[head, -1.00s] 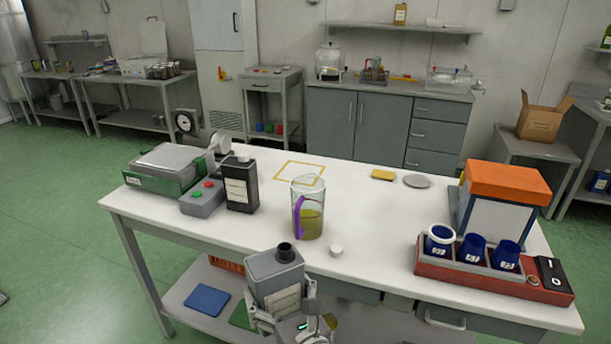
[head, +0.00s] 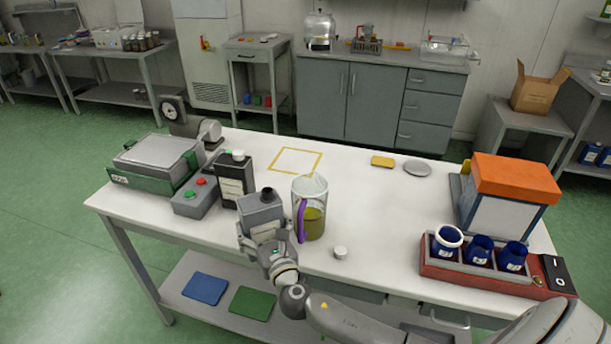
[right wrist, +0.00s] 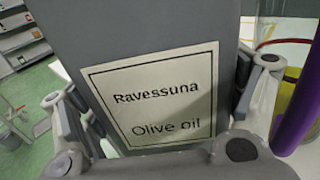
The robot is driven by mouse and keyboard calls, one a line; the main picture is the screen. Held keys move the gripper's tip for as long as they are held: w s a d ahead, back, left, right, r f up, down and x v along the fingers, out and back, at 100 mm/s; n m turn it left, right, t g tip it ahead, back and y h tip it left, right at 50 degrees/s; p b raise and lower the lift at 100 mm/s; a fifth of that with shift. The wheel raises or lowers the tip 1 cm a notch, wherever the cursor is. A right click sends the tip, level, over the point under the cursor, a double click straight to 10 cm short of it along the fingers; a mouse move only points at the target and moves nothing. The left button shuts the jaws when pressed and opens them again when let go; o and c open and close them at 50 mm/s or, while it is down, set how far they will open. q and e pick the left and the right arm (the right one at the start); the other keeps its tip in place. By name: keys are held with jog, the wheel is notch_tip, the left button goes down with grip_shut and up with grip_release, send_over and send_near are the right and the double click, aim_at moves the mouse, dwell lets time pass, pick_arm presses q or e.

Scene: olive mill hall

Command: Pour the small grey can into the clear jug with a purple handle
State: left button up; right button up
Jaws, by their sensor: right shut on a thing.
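The small grey can (head: 262,217) has a dark open spout and stands roughly upright in my right gripper (head: 262,243), just left of the jug. In the right wrist view the can (right wrist: 215,40) fills the middle, its label reading "Ravessuna Olive oil", with the fingers of the gripper (right wrist: 160,110) on both sides. The clear jug (head: 312,190) stands upright on the table, its purple handle towards the can, with yellow-green liquid in its lower part. The purple handle (right wrist: 298,110) shows at the right wrist view's right edge. My left gripper is out of view.
A white cap (head: 340,253) lies right of the jug on the white table (head: 370,215). A black bottle (head: 231,180) and a button box (head: 195,197) stand left of the can. A red rack (head: 450,271) with blue cups is at the right. A yellow outlined square (head: 297,149) behind is empty.

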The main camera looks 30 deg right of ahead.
jog(key=shift+w+d+r, duration=0.15)
jog(key=shift+w+d, duration=0.2)
jog(key=shift+w, duration=0.35)
jog(key=shift+w+d+r, duration=0.15)
jog(key=shift+w+d, duration=0.15)
jog(key=shift+w, duration=0.35)
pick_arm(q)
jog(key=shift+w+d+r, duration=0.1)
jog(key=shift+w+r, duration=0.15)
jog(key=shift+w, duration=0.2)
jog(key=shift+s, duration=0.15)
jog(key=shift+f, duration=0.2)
pick_arm(e)
jog(key=shift+r+m, duration=0.15)
jog(key=shift+m, duration=0.35)
